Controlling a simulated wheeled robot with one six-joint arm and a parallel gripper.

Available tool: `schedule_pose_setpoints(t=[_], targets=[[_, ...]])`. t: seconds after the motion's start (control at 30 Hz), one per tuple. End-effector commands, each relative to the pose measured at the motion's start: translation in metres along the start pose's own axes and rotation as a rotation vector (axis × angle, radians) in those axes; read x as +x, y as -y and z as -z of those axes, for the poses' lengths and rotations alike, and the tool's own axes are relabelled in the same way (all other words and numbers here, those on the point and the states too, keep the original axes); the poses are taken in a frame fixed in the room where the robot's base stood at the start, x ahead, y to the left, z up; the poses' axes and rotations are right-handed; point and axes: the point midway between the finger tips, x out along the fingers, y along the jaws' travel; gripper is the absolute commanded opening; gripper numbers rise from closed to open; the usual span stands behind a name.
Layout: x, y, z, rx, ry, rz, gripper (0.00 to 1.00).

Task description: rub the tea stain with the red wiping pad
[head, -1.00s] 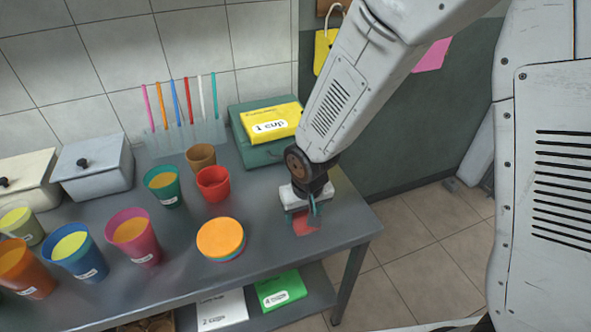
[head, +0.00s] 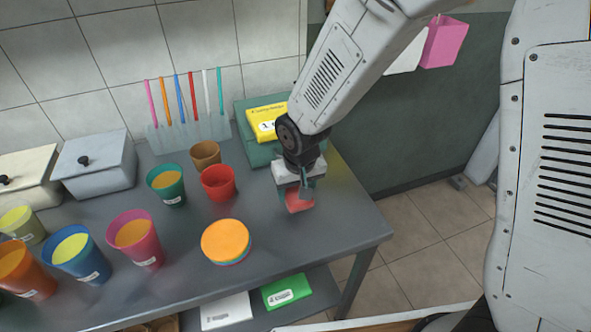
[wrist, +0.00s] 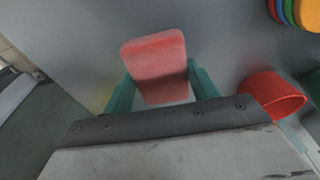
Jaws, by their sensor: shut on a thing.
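The red wiping pad (head: 299,201) is between the teal fingers of my gripper (head: 303,187), at the right end of the grey table. The gripper is shut on it. In the wrist view the pad (wrist: 157,62) sticks out past the fingers, its broad face toward the camera. I cannot tell whether it touches the tabletop. A faint yellowish patch (head: 346,184) shows on the table to the right of the gripper; I cannot tell whether it is the tea stain or a reflection. No other stain is clear.
A red cup (head: 218,184) stands close to the left of my gripper, and a stack of coloured discs (head: 226,241) lies front left. A green case with a yellow packet (head: 266,121) is behind. The table's front right corner (head: 381,236) is clear.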

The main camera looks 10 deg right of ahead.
Motion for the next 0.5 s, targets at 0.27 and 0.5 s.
schedule_pose_setpoints(t=[0.27,0.5], targets=[[-0.024,-0.005,0.003,0.008,0.002,-0.002,0.37],[-0.045,-0.005,0.006,0.008,0.003,-0.002,0.37]])
